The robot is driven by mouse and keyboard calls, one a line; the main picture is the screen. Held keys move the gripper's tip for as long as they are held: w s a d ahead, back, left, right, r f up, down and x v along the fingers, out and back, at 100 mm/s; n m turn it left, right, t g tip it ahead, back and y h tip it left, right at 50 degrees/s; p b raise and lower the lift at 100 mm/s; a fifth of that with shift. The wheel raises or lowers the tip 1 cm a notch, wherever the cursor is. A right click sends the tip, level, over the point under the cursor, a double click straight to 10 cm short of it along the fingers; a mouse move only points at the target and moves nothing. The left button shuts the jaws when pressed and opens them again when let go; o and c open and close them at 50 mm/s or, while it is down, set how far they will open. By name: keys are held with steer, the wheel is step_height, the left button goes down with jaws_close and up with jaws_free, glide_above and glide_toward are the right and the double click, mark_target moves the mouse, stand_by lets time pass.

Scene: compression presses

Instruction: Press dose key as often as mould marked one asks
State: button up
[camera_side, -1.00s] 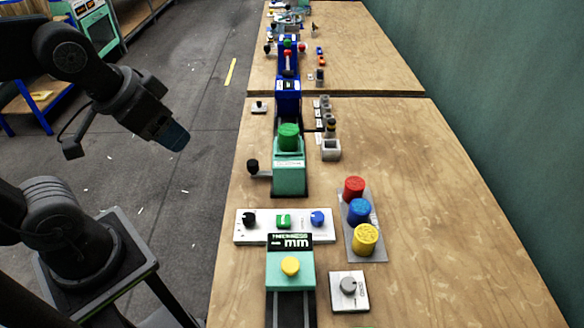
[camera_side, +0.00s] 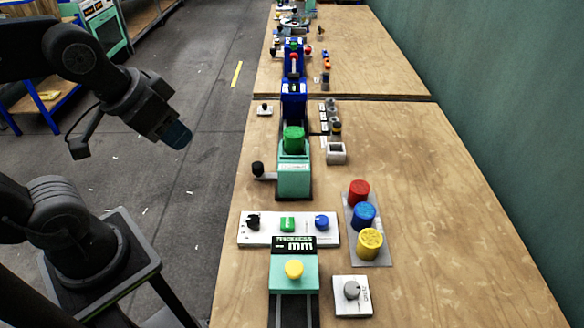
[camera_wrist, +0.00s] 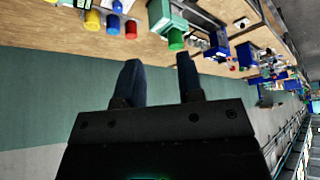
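My gripper (camera_side: 178,135) hangs over the floor left of the bench, away from all the presses. In the wrist view its two dark fingers (camera_wrist: 160,66) stand apart with nothing between them. A white plate with a grey round knob (camera_side: 351,290) lies at the bench's near end; its small lettering is unreadable. A grey tray (camera_side: 384,255) holds red (camera_side: 358,190), blue (camera_side: 364,215) and yellow (camera_side: 369,243) cylinders. A white panel (camera_side: 267,236) carries a black knob, a green button and a blue knob. I cannot make out a mould marked one or a dose key.
A green unit with a yellow button (camera_side: 293,270) has a thickness display showing a dash and "mm". A green press (camera_side: 294,178) with a green cylinder, then blue machines (camera_side: 293,95), stand farther back. The wooden bench's right side is clear; a green wall (camera_side: 500,100) borders it.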

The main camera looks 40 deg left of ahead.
jaws_close()
stand_by(1.3)
